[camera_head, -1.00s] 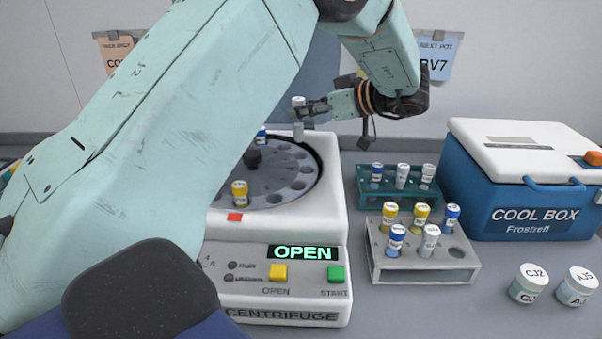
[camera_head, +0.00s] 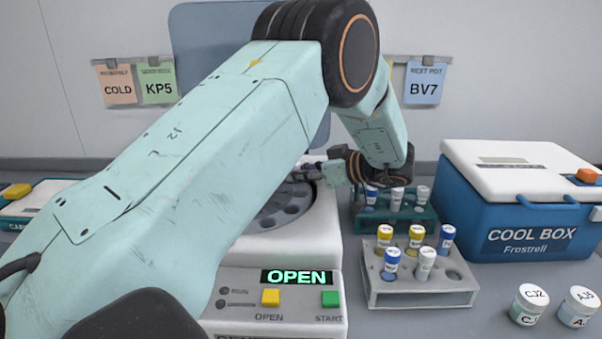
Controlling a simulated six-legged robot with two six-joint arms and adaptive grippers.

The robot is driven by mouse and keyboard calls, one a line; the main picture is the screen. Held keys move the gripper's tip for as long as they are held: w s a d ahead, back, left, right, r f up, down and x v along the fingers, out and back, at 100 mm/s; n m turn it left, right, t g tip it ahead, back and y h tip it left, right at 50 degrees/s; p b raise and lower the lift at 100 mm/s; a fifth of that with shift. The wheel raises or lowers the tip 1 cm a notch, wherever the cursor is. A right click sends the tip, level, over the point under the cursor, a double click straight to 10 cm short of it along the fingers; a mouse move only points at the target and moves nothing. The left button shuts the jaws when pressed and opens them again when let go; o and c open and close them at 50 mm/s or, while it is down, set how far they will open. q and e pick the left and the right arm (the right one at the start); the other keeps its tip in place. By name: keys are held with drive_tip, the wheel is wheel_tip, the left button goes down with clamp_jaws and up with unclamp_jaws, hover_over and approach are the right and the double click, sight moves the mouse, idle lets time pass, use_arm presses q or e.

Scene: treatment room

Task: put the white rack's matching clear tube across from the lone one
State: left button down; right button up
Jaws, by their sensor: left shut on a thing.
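My left gripper (camera_head: 306,173) is over the back of the centrifuge rotor (camera_head: 282,210), shut on a white-capped clear tube that is hardly visible now. The centrifuge (camera_head: 300,255) is open, its display reading OPEN. My left arm covers the left of the rotor, so any tubes there are hidden; the visible front-right holes look empty. The white rack (camera_head: 425,297) holds yellow-capped tubes (camera_head: 385,236), blue-capped tubes (camera_head: 391,263) and a white-capped clear tube (camera_head: 425,264); its front-right hole is empty. My right gripper is not in view.
A teal rack (camera_head: 398,222) with one blue-capped and two white-capped tubes stands behind the white rack. A blue cool box (camera_head: 530,225) is at right. Two labelled jars (camera_head: 528,304) (camera_head: 577,306) stand in front of it. A card reading BV7 (camera_head: 424,82) hangs on the wall.

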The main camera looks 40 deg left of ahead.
use_arm(q)
drive_tip(key=c, duration=1.6)
unclamp_jaws()
drive_tip(key=shift+s+f, duration=0.1)
drive_tip(key=o, duration=0.5)
drive_tip(key=shift+s, duration=0.1)
drive_tip(key=shift+c, duration=0.2)
drive_tip(key=p+v, duration=0.1)
drive_tip(key=v, duration=1.1)
